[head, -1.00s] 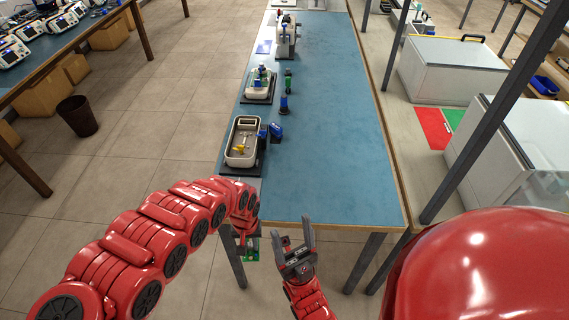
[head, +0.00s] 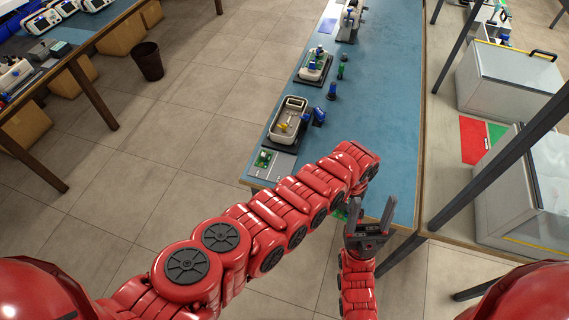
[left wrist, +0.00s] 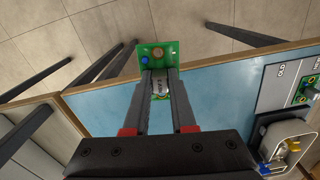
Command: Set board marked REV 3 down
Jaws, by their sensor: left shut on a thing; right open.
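A green circuit board (left wrist: 158,52) with a blue part and a brown round part is held in my left gripper (left wrist: 160,78) in the left wrist view. The fingers are shut on it, and a pale patch shows between them; its marking is not clearly readable. In the head view, a bit of the board's green (head: 340,214) shows below my left wrist, near the table's near edge; the left fingers are mostly hidden by my arm. My right gripper (head: 370,214) is open and empty, close to the right of the held board.
A grey mat (head: 284,167), with "OLD" legible in the left wrist view, lies at the blue table's (head: 395,110) near left corner. Another green board (head: 264,158) is on it. A tray fixture (head: 289,120) stands just beyond. The table's right side is clear.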

